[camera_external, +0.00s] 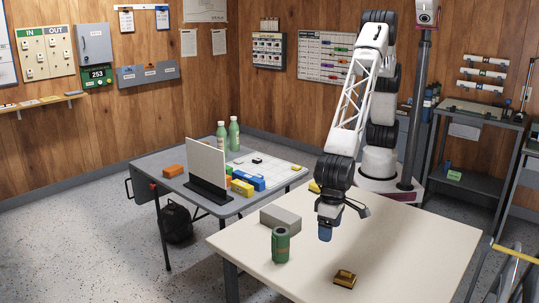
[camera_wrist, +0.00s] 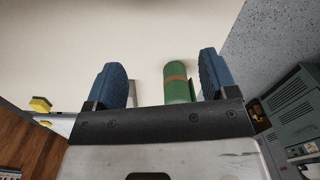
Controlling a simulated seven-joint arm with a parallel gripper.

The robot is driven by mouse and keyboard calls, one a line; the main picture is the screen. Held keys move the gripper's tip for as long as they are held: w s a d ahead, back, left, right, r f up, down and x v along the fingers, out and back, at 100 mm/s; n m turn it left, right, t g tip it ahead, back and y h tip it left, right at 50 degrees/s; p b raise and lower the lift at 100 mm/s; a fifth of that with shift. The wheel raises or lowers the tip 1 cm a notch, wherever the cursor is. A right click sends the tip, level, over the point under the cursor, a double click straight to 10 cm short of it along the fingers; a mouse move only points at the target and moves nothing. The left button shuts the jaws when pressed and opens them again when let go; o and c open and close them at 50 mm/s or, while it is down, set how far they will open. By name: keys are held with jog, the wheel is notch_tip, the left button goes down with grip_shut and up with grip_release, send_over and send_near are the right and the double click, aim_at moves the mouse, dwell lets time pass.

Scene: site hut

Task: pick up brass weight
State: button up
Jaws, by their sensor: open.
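The brass weight (camera_external: 345,279) is a small gold-brown block on the pale table, near its front edge in the external view. I cannot make it out in the wrist view. My gripper (camera_external: 325,233) hangs above the table, behind the brass weight and slightly left of it in the picture, clearly apart from it. Its two blue fingers are spread wide in the wrist view (camera_wrist: 165,85), with nothing held between them.
A green cylinder (camera_external: 281,245) stands on the table left of my gripper; it also shows in the wrist view (camera_wrist: 178,84). A grey block (camera_external: 281,217) lies behind it. A second table (camera_external: 160,164) holds bottles and coloured blocks. The pale table's right side is clear.

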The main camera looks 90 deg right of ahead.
send_over(346, 271)
notch_tip(346, 271, down, 5)
jog(key=shift+a+r, duration=0.15)
jog(key=shift+f, duration=1.3)
jog(key=shift+f, duration=2.6)
jog(key=c, duration=1.3)
